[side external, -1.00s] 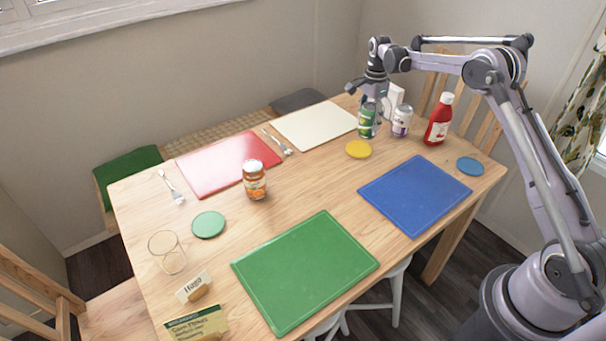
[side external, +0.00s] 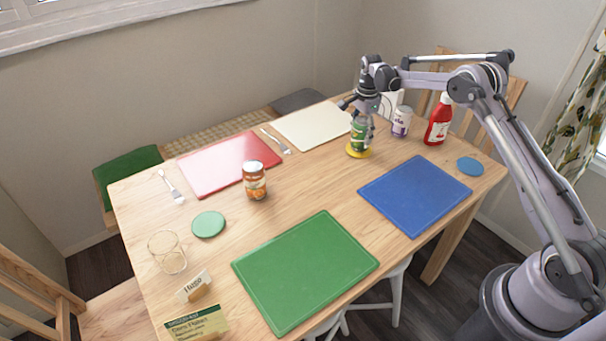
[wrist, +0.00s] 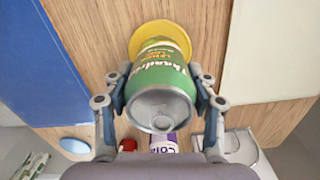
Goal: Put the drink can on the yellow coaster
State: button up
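A green drink can (side external: 358,136) with a silver top stands upright over the yellow coaster (side external: 358,153). My gripper (side external: 361,125) is around the can from above and shut on it. In the wrist view, the fingers of my gripper (wrist: 160,88) flank the can (wrist: 160,85), and its lower end is over the yellow coaster (wrist: 160,34). The can's base looks at or just above the coaster; I cannot tell if it touches.
A white and purple can (side external: 401,121) and a red bottle (side external: 438,119) stand to the right of the coaster. A blue mat (side external: 415,194) lies in front, a cream mat (side external: 312,125) to the left. A jar (side external: 255,181) stands mid-table.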

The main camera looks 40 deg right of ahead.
jog(key=o, duration=0.3)
notch_tip(320, 180, up, 12)
jog(key=shift+f, duration=0.25)
jog(key=shift+a+r, duration=0.15)
jog(key=shift+r, duration=0.45)
jog(key=s+a+r+n+t, duration=0.4)
jog(key=s+a+r+n, duration=0.6)
jog(key=s+a+r, duration=0.35)
jog(key=s+a+f+n+t, duration=0.1)
jog(key=s+a+f+n, duration=0.1)
jog(key=s, duration=0.4)
jog(key=s+a+f+n+t, duration=0.1)
jog(key=s+a+f+n, duration=0.1)
jog(key=s+n, duration=0.2)
jog(key=s+a+f+n+t, duration=0.1)
jog(key=s+a+f+n, duration=0.1)
jog(key=s, duration=0.6)
jog(key=shift+s+a+f+n, duration=0.15)
jog(key=shift+f+n, duration=0.4)
jog(key=shift+n, duration=0.35)
